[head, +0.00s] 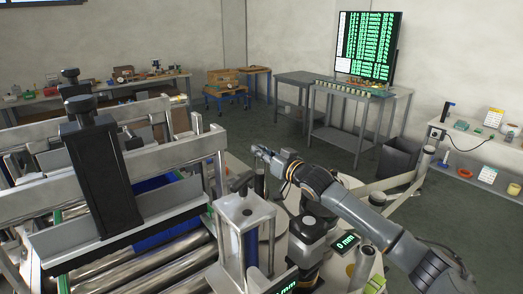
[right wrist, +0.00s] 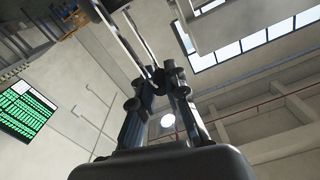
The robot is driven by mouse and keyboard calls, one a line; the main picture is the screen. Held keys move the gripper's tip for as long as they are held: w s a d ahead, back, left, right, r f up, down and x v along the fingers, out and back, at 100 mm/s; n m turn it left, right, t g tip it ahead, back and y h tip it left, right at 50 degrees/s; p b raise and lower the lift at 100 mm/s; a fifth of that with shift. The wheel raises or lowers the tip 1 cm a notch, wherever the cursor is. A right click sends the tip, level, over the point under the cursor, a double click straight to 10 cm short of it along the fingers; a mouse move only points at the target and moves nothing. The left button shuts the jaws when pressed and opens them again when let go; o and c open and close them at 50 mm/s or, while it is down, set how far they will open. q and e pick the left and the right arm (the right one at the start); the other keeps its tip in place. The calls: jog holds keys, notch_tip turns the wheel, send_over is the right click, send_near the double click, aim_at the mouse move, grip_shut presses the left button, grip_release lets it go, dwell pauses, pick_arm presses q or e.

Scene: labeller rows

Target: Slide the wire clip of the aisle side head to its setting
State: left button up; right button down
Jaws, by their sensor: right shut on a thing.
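My right gripper (head: 262,155) reaches in from the right, above a grey post with a black handle (head: 240,182). In the right wrist view its fingers (right wrist: 159,84) are shut on a small dark piece (right wrist: 158,74) beside pale metal bars. This piece may be the wire clip, but the fingers cover most of it. In the head view the piece is too small to make out. A black head (head: 95,160) sits on the metal crossbars at the left. A display (head: 346,242) beside my right arm reads 0 mm. My left gripper is not in view.
Steel rollers (head: 135,268) run under the metal frame at the left. A second display (head: 285,286) is cut off at the bottom edge. A table with a green-text screen (head: 368,45) stands at the back. A shelf (head: 475,150) is at the right. Open floor lies between.

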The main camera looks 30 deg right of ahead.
jog(key=c, duration=1.3)
grip_release()
jog(key=shift+c, duration=0.2)
notch_tip(320, 180, up, 10)
